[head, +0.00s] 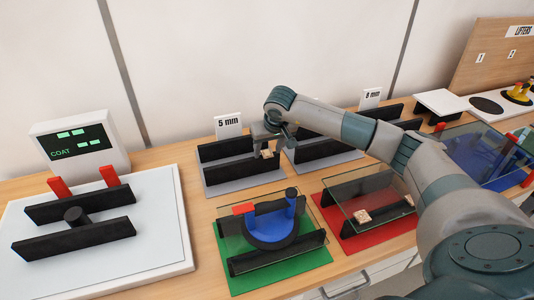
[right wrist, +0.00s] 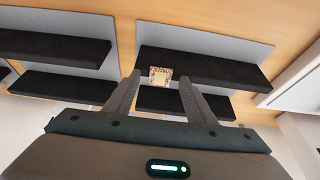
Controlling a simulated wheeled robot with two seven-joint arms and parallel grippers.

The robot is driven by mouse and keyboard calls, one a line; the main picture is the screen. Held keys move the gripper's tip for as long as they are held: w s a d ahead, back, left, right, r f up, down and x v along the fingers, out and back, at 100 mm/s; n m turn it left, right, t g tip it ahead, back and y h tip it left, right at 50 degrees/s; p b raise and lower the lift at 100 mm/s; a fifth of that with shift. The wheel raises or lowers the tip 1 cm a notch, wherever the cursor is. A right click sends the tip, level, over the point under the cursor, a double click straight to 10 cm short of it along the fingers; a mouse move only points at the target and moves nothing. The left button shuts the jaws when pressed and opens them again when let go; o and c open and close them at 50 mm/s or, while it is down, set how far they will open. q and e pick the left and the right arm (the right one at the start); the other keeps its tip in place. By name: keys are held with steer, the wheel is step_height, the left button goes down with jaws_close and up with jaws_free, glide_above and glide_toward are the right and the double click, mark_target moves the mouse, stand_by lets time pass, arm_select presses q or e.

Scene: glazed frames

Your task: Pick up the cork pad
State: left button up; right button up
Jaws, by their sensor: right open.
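A small tan cork pad (head: 267,153) is at the rack labelled 5 mm. In the right wrist view the cork pad (right wrist: 160,76) lies by the edge of a black bar, between my fingers. My right gripper (head: 266,147) is open and points down over this rack. Its two fingers (right wrist: 157,95) stand on either side of the pad, with gaps visible. I cannot tell exactly how far the fingertips are above the pad. My left gripper is not in view.
Two more cork pieces (head: 362,216) lie at a glass pane above a red mat (head: 373,241). A green mat (head: 284,271) holds a pane with a blue curved tool (head: 270,228). A COAT display (head: 78,143) and white board stand left. My right arm spans the right side.

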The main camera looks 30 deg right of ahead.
mark_target(269, 155)
steer(key=c, duration=1)
steer(key=shift+r, duration=0.15)
steer(key=shift+r+b, duration=0.45)
steer(key=shift+b, duration=0.05)
steer(key=r, duration=0.1)
steer(key=r+b, duration=0.2)
steer(key=shift+d, duration=0.25)
steer(key=s+d+r+b, duration=0.2)
steer(key=d+r+b, duration=0.2)
steer(key=d+r, duration=0.3)
steer(key=d, duration=0.4)
steer(key=shift+s, duration=0.15)
steer(key=shift+r, duration=0.1)
